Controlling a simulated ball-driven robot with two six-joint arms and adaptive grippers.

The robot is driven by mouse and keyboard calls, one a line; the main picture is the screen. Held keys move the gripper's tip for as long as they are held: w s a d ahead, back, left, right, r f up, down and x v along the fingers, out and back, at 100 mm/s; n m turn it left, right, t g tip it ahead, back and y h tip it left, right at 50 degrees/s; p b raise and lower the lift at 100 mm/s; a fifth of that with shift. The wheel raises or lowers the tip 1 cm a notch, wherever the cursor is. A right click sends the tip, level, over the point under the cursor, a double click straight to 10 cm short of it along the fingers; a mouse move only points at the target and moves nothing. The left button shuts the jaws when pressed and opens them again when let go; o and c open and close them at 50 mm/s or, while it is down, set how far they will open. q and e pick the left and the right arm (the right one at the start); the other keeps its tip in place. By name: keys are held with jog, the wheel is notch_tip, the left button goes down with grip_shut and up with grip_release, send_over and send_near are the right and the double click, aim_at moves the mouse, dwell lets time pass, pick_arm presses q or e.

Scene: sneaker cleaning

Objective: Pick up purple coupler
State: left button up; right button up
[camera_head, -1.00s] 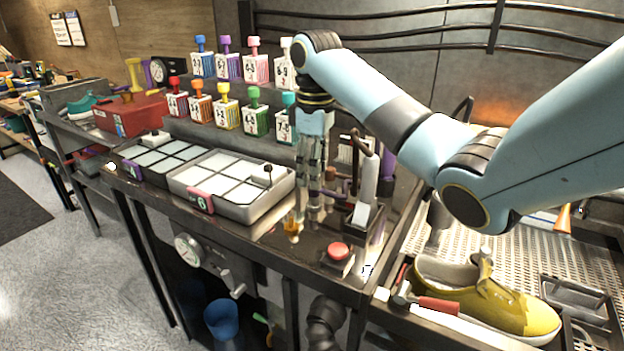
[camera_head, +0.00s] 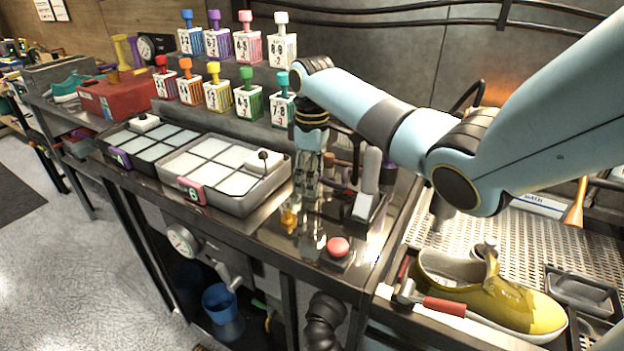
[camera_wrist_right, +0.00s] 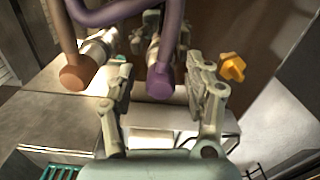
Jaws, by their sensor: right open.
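The purple coupler (camera_wrist_right: 160,83) is the rounded end of a purple tube in the right wrist view. It sits between the two fingers of my right gripper (camera_wrist_right: 162,92), with a visible gap to the finger on each side. The gripper is open. In the head view my right gripper (camera_head: 307,187) points down over the back part of the bench, beside a grey upright fitting. I cannot make out the purple coupler there, behind the fingers and among the fittings. My left gripper is not in view.
A brown coupler (camera_wrist_right: 77,77) hangs left of the purple one, and an orange knob (camera_wrist_right: 232,67) is close to the right finger. A red button (camera_head: 338,247) and a grey compartment tray (camera_head: 247,203) are nearby. A yellow sneaker (camera_head: 490,297) lies at right.

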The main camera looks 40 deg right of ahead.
jog(key=shift+f, duration=0.65)
jog(key=c, duration=0.4)
grip_shut()
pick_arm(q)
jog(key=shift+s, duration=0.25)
pick_arm(e)
jog(key=shift+r, duration=0.2)
